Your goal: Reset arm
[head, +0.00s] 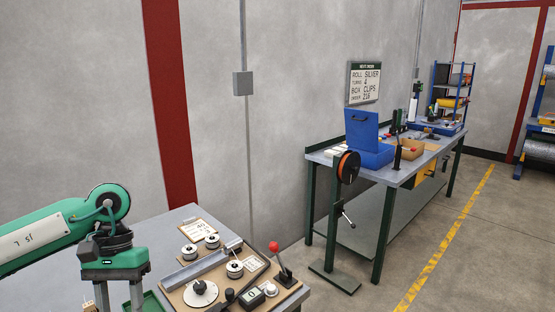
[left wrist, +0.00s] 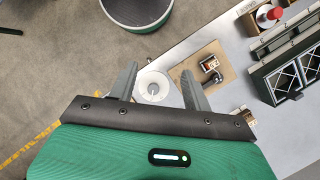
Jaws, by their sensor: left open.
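My left gripper (head: 119,297) hangs pointing down at the lower left of the head view, over the near grey table (head: 172,222). In the left wrist view its two grey fingers (left wrist: 159,72) are spread apart, with nothing held between them. A white round disc (left wrist: 153,87) shows below, between the fingers, apart from them. My right gripper is not in view.
A brown board (head: 222,275) with several white spools, a dial and a red-knobbed lever (head: 274,247) lies right of my left gripper. A clipboard (head: 198,230) lies behind it. A farther bench (head: 398,176) carries an open blue box (head: 362,130).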

